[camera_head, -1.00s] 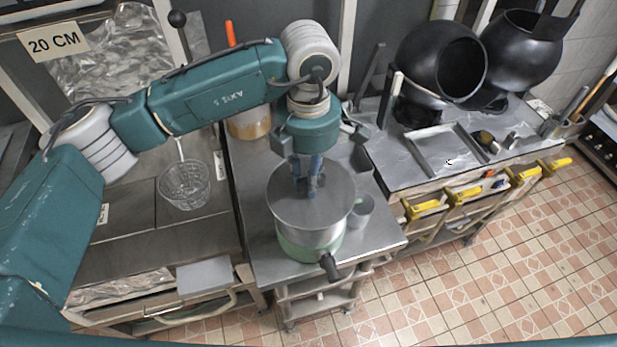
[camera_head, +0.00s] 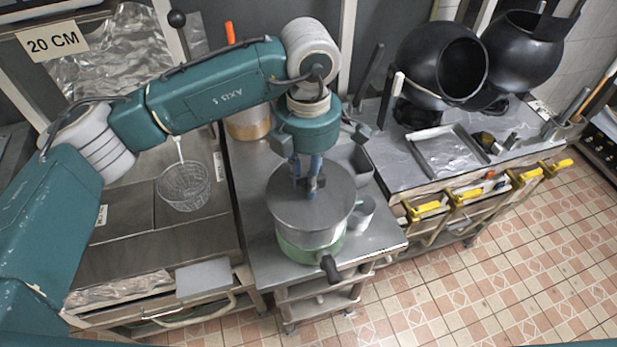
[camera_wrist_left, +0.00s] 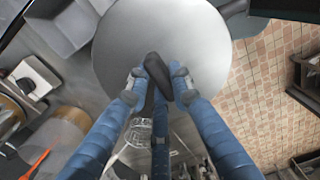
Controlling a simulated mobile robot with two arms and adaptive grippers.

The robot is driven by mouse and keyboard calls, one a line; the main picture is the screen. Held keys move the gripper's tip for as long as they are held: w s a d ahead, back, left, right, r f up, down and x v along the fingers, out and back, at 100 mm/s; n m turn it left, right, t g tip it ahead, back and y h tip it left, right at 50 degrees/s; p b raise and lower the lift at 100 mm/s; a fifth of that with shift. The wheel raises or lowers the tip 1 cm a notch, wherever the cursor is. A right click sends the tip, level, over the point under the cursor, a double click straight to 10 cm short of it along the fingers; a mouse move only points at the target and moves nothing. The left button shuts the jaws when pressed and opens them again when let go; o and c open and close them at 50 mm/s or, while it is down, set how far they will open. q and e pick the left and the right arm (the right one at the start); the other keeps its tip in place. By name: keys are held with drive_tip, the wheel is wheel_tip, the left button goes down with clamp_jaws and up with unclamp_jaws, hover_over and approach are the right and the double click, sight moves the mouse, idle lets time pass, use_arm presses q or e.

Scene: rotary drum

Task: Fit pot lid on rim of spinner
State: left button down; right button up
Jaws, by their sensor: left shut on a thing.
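The pot lid (camera_head: 291,206) is a round grey metal disc. It lies over the top of the green-and-grey spinner (camera_head: 309,246), covering its opening; I cannot tell whether it touches the rim all round. The spinner's dark handle (camera_head: 329,268) points to the front right. My left gripper (camera_head: 306,187) comes down over the lid and is shut on its knob. In the left wrist view the blue fingers close on the dark knob (camera_wrist_left: 158,75) in front of the lid (camera_wrist_left: 125,40). My right gripper is not in view.
The spinner stands on a small steel table (camera_head: 262,262). A grey cup (camera_head: 361,214) is close on its right. A wire basket (camera_head: 184,186) is on the left counter. Two black drums (camera_head: 424,62) and a metal tray (camera_head: 445,151) are on the right bench.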

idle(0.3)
use_arm(q)
drive_tip(key=shift+b, duration=0.35)
drive_tip(key=shift+f+b, duration=0.95)
drive_tip(key=shift+b, duration=0.05)
drive_tip(key=c, duration=1.5)
unclamp_jaws()
drive_tip(key=shift+o, duration=0.2)
drive_tip(key=shift+r, duration=0.15)
wheel_tip(320, 180, up, 12)
drive_tip(key=shift+f, duration=0.1)
